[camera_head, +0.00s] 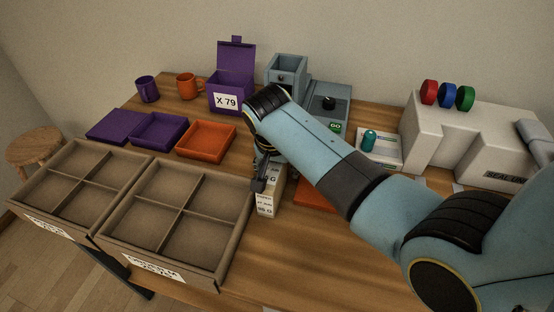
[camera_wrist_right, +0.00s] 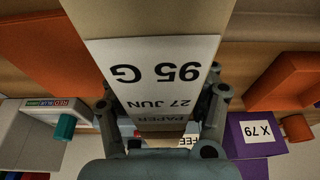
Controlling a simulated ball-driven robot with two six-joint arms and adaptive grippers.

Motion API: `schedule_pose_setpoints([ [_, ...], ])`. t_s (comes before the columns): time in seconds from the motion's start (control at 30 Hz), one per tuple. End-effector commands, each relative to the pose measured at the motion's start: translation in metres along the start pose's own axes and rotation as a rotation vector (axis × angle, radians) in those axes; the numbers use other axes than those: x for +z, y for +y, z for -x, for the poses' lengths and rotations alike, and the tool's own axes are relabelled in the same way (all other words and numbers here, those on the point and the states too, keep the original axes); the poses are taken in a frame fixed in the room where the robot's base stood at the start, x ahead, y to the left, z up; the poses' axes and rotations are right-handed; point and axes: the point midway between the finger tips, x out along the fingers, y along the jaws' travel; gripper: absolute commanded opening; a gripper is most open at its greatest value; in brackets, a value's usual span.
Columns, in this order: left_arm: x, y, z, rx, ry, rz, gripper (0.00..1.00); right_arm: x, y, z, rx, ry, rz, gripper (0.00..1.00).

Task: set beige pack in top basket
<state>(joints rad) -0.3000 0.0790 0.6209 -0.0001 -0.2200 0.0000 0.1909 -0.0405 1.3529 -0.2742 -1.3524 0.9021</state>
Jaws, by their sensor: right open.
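The beige pack (camera_head: 266,207) stands upright on the table just right of the cardboard trays, with a white label reading 95 G. In the right wrist view the pack (camera_wrist_right: 135,20) shows its label, upside down, with 95 G, 27 JUN and PAPER. My right gripper (camera_head: 261,182) is at the pack, covering part of it in the head view. In the right wrist view its fingers (camera_wrist_right: 162,115) are open on either side of the pack. I cannot tell whether they touch it. My left gripper is not in view.
Two divided cardboard trays (camera_head: 155,159) fill the left front, their compartments empty. Behind them are an orange tray (camera_head: 233,131), purple trays, mugs and a purple box (camera_head: 230,97) marked X 79. A white machine (camera_head: 440,130) stands right. The front table is clear.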

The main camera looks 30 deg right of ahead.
Motion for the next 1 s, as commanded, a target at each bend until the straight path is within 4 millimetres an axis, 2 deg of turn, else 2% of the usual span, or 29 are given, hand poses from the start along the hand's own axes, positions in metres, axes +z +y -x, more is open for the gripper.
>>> schedule_pose_setpoints([
  [0.17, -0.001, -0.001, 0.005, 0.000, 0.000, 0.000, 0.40, 0.000, -0.001, 0.030, -0.004, 0.001, -0.002, 0.61],
  [0.4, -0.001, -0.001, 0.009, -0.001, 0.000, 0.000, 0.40, 0.000, -0.001, 0.084, -0.005, 0.001, -0.001, 0.61],
  [0.57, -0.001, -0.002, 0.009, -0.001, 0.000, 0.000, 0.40, 0.000, -0.001, 0.108, -0.003, 0.001, 0.000, 0.61],
  [0.6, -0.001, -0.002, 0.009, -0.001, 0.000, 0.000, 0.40, 0.000, -0.001, 0.112, -0.003, 0.001, -0.001, 0.64],
  [0.7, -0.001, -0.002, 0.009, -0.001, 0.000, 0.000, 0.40, -0.003, -0.004, 0.117, -0.017, 0.017, -0.016, 0.65],
  [0.77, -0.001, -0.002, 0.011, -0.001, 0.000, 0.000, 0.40, -0.005, -0.008, 0.110, -0.026, 0.039, -0.028, 0.65],
  [0.83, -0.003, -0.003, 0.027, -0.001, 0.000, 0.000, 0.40, -0.009, -0.014, 0.102, -0.034, 0.068, -0.037, 0.65],
  [1.0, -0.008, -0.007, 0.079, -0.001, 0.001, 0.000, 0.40, -0.013, -0.017, 0.101, -0.034, 0.105, -0.030, 0.65],
])
